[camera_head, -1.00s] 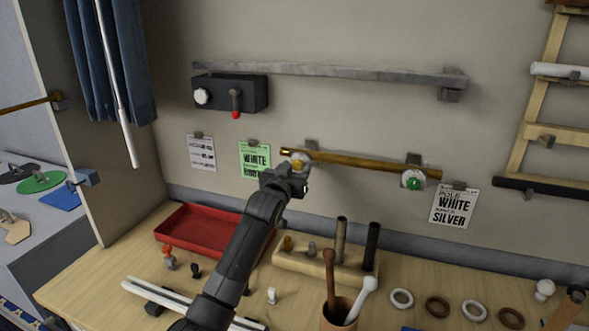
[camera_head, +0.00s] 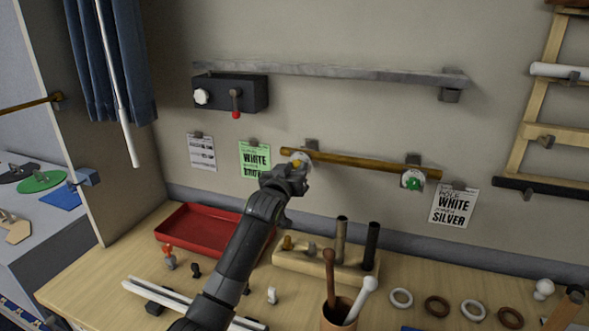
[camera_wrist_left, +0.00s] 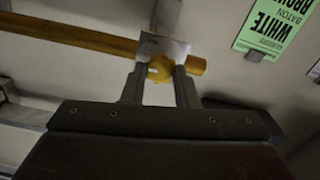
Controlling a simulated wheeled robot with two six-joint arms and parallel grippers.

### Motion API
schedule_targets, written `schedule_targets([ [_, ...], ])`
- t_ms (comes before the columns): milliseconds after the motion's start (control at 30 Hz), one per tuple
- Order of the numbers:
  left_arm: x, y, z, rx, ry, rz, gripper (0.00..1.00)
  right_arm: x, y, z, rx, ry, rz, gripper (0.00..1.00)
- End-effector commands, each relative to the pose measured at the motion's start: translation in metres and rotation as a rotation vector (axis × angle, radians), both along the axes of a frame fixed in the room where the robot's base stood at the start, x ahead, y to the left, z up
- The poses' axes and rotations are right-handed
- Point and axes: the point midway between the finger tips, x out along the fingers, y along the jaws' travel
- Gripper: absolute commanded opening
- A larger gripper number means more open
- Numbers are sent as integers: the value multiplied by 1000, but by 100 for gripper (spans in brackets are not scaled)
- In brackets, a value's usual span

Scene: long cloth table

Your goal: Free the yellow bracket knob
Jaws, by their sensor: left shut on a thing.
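The yellow bracket knob (camera_head: 297,163) sits on the left bracket of the brown pole on the wall. In the left wrist view the yellow knob (camera_wrist_left: 160,68) is between the two fingers of my left gripper (camera_wrist_left: 160,86), which is shut on it. In the head view my left gripper (camera_head: 296,170) reaches up to the knob from below and partly hides it. The brown pole (camera_head: 360,164) runs across both brackets and also shows in the left wrist view (camera_wrist_left: 80,38). A green knob (camera_head: 413,184) is on the right bracket. My right gripper is not in view.
A green card (camera_head: 255,158) hangs left of the bracket and a white card (camera_head: 454,206) below the pole's right end. A grey rail (camera_head: 330,71) is above. A red tray (camera_head: 200,231), a wooden peg block (camera_head: 325,263) and a cup (camera_head: 338,318) stand on the table below.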

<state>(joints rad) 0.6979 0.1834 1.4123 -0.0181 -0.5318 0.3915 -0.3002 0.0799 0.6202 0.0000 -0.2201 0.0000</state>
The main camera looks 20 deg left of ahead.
Motion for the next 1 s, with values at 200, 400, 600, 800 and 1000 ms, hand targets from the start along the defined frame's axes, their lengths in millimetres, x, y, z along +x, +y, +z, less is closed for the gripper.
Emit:
schedule_targets([
  [200,0,0,1,-190,6,0,4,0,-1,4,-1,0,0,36],
  [400,0,1,0,-381,13,0,4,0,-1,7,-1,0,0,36],
  [600,0,1,0,-570,20,0,4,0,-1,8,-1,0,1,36],
  [800,0,1,-1,-760,26,1,4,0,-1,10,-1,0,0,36],
  [1000,0,2,-1,-949,33,1,4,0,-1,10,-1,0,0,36],
])
